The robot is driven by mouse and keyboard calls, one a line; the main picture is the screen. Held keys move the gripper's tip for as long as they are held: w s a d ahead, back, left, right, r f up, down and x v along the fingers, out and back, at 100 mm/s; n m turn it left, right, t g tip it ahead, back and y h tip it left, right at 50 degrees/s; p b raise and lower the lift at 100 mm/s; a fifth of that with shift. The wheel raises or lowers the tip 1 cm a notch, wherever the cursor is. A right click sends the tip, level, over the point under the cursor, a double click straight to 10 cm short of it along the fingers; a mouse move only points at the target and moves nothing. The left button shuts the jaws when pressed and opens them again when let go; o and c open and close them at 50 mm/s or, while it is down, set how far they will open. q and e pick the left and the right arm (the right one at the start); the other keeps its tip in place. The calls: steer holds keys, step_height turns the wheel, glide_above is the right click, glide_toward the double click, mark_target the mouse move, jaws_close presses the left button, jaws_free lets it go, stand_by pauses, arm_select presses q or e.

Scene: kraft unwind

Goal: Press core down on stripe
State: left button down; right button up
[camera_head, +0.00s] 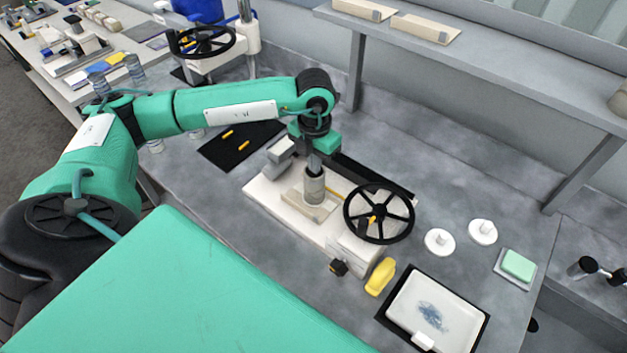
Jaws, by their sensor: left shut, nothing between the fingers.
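The core (314,189) looks like a short grey-beige cylinder. It stands upright on a small cream block (291,197) on the pale base of the unwind stand (262,194). My left gripper (315,167) points straight down at the core's top, shut and with nothing held. Its tips meet the core's upper end in the picture; I cannot tell whether they touch it or reach inside. No stripe can be made out; the core and gripper may hide it. My right gripper is out of view.
A black handwheel (379,213) stands close right of the core. A yellow tool (380,276), a white tray (435,313), white knobbed discs (440,241) and a green pad (517,265) lie to the right. A black mat (240,143) lies behind left. A shelf (490,55) runs along the back.

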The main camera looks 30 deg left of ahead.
arm_select(q)
steer(key=shift+s+f+b, duration=0.15)
steer(key=shift+f+b, duration=0.05)
steer(key=shift+b, duration=0.1)
stand_by(1.2)
steer(key=shift+r+p, duration=0.45)
steer(key=shift+r, duration=0.4)
steer(key=shift+r+p, duration=1.1)
steer(key=shift+r, duration=1.7)
steer(key=shift+f, duration=0.1)
